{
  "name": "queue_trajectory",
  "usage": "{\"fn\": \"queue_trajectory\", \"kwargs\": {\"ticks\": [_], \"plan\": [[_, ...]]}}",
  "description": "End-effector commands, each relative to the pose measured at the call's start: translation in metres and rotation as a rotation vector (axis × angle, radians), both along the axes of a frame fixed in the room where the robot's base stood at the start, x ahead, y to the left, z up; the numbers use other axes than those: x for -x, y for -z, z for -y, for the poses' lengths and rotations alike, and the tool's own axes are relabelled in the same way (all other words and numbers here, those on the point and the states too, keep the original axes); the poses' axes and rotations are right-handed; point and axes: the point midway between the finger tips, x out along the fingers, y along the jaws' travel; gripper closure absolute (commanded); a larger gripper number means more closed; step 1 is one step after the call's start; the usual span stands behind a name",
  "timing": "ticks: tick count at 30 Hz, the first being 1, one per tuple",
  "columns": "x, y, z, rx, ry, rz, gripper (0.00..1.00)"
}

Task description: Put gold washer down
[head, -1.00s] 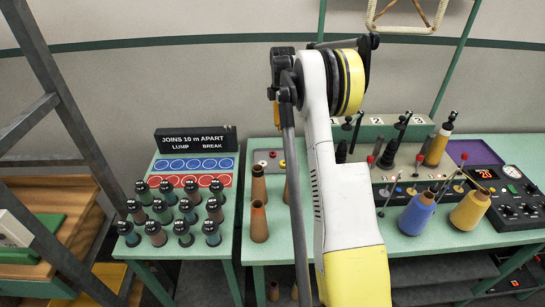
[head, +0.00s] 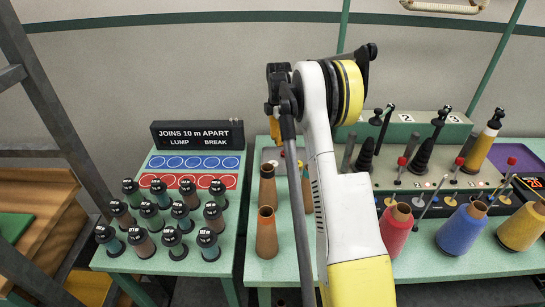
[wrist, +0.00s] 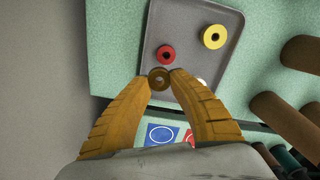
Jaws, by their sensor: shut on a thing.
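The gold washer (wrist: 159,78) is a small brownish ring with a dark hole. In the wrist view it sits between the tips of my gripper (wrist: 161,74), whose two orange fingers are shut on it. Behind the washer is a grey tray (wrist: 185,14) with a raised rim. The washer appears over the tray's near part; I cannot tell whether it touches the tray. A red washer (wrist: 166,54) and a larger yellow washer (wrist: 214,37) lie in the tray. A white piece (wrist: 202,82) is partly hidden by the right finger. In the head view my arm hides most of the tray.
Brown cones (head: 266,235) stand near the tray. Several dark-topped bobbins (head: 208,243) stand on the left table below printed blue and red circles (head: 190,163). Red (head: 394,233) and blue (head: 462,232) yarn cones stand right of my arm. A black sign (head: 197,134) stands behind the circles.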

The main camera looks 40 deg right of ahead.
Motion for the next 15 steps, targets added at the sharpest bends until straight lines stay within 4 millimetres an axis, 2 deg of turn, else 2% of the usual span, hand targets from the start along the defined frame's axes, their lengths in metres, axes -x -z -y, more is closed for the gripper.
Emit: {"fn": "queue_trajectory", "kwargs": {"ticks": [3, 6, 10, 15], "plan": [[-0.005, 0.012, -0.017, 0.000, -0.001, 0.000, 1.00], [-0.008, 0.015, -0.023, 0.000, 0.000, 0.000, 1.00], [-0.008, 0.025, -0.024, 0.000, 0.000, 0.000, 1.00], [-0.008, 0.053, -0.024, 0.000, 0.000, 0.000, 1.00]]}}
